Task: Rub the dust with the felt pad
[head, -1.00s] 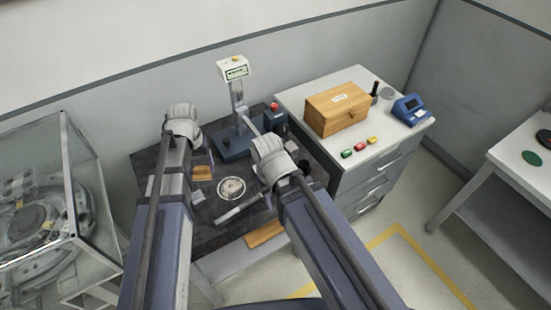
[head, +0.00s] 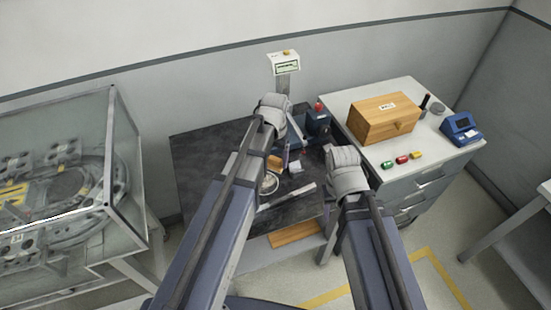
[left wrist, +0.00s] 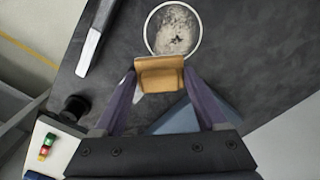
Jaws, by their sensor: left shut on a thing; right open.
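The felt pad, a tan block (left wrist: 160,74), is pinched between the two fingertips of my left gripper (left wrist: 160,80). In the head view the pad (head: 275,162) is partly behind my left arm, just behind the dish. The round pale-rimmed dish (left wrist: 173,29) holds grey dust with a dark patch in the middle. The pad overlaps the dish's near rim in the wrist view; I cannot tell whether they touch. In the head view the dish (head: 269,183) is partly hidden by my left arm. My right gripper (head: 329,149) is open at the bench's right side, its fingers mostly hidden.
The dark bench top (head: 205,165) is clear at the left. A pale flat tool (head: 287,196) lies in front of the dish. A stand with a display (head: 284,65) rises behind. A wooden box (head: 384,118) and coloured pieces (head: 402,159) sit on the right cabinet.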

